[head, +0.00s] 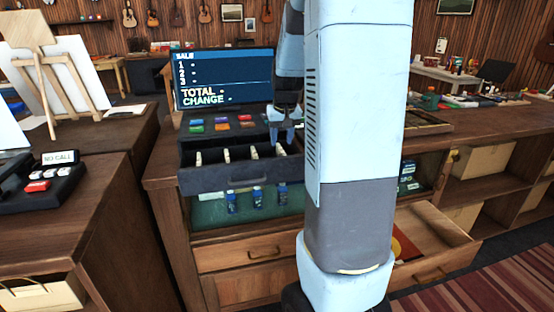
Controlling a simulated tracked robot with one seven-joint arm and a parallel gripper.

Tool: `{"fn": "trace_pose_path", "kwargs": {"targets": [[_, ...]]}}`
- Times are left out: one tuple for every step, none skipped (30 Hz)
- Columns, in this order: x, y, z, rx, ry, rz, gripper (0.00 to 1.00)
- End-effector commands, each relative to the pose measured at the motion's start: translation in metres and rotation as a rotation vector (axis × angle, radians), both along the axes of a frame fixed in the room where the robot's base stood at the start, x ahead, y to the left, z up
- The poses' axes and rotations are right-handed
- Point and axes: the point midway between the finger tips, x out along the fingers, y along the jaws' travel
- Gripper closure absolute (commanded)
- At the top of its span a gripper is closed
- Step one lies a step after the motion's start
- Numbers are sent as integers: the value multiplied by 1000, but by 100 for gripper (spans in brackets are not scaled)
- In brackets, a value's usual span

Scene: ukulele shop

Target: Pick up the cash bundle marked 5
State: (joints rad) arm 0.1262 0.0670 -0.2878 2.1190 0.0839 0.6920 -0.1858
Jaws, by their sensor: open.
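An open dark cash drawer (222,181) sticks out below the register's screen (222,78). Several small cream upright pieces stand in a row inside it, among them a left one (198,158), a middle one (227,155) and one further right (254,152). They may be cash bundles or dividers; no mark 5 is readable on any of them. My gripper (284,136) points down above the right end of the drawer, near the rightmost cream piece (280,149). Its fingers are apart, with nothing visible between them. My arm hides what lies right of the drawer.
Coloured keys (221,126) sit behind the drawer. Small blue items (257,198) stand on a green-lined shelf below it. An open wooden drawer (430,240) juts out at right. A counter with a "NO CALL" device (58,158) stands at left.

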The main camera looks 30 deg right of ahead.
Motion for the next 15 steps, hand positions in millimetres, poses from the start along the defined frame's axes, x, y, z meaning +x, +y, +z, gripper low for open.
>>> {"fn": "trace_pose_path", "kwargs": {"targets": [[0, 0, -2, 0, 0, 0, 57], [0, 0, -3, 0, 0, 0, 57], [1, 0, -5, 0, 0, 1, 57], [1, -1, -8, 0, 1, 1, 57], [1, -1, -11, 0, 2, 1, 57], [1, -2, -16, -1, 2, 1, 57], [2, -2, -21, 0, 2, 0, 57], [3, -2, -25, 1, 3, 0, 57], [3, -3, -31, 1, 2, 0, 57], [3, -4, -35, 0, 2, 0, 57], [5, -4, -39, 1, 3, 1, 57], [6, -4, -43, 1, 3, 1, 57], [7, -4, -46, 0, 2, 1, 57], [8, -4, -48, 0, 1, 1, 57], [8, -4, -50, 0, 1, 0, 57]]}}
